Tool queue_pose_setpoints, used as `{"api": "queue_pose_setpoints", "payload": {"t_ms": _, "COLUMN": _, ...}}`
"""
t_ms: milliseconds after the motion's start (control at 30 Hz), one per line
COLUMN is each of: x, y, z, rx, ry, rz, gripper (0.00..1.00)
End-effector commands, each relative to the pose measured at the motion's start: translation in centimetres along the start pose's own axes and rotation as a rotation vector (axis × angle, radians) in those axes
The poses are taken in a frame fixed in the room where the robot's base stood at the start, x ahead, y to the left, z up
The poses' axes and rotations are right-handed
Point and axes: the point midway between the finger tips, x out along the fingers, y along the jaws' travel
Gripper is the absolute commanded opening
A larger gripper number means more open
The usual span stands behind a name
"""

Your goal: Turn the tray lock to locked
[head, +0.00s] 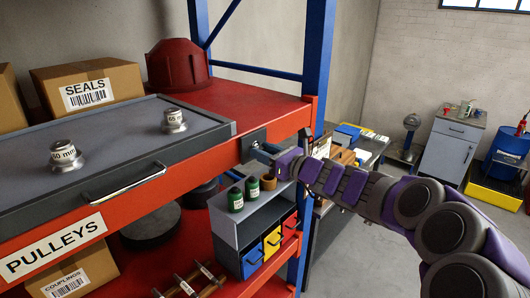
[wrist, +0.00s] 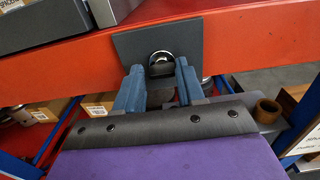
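The tray lock (head: 255,136) is a dark plate on the orange-red shelf beam, right of the tray's front corner. In the wrist view its plate (wrist: 130,43) carries a small round, shiny knob (wrist: 161,62). My gripper (head: 262,148) is right at the lock, coming from the right. In the wrist view the blue fingers of my gripper (wrist: 159,72) stand apart, one on each side of the knob, with a gap visible between them. Whether either finger touches the knob is unclear. The grey tray (head: 220,131) lies on the shelf with its handle (head: 125,184) at the front.
Two metal pulleys (head: 66,156) (head: 173,121) stand on the tray. A blue rack post (head: 318,60) rises close behind my gripper. Below are green bottles (head: 235,199), a brown cup (head: 269,182) and coloured bins (head: 272,243).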

Motion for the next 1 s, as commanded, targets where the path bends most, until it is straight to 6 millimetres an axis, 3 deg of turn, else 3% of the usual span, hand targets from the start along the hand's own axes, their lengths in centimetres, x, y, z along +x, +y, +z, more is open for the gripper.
{"api": "queue_pose_setpoints", "payload": {"t_ms": 367, "x": -0.31, "y": -0.07, "z": 0.05, "rx": 0.001, "ry": -0.001, "rz": -0.001, "gripper": 0.02}}
{"api": "queue_pose_setpoints", "payload": {"t_ms": 667, "x": -0.43, "y": -0.12, "z": 0.01, "rx": -0.029, "ry": -0.003, "rz": -0.001, "gripper": 0.01}}
{"api": "queue_pose_setpoints", "payload": {"t_ms": 1000, "x": -0.46, "y": -0.05, "z": -0.17, "rx": -0.235, "ry": -0.006, "rz": 0.0, "gripper": 0.01}}
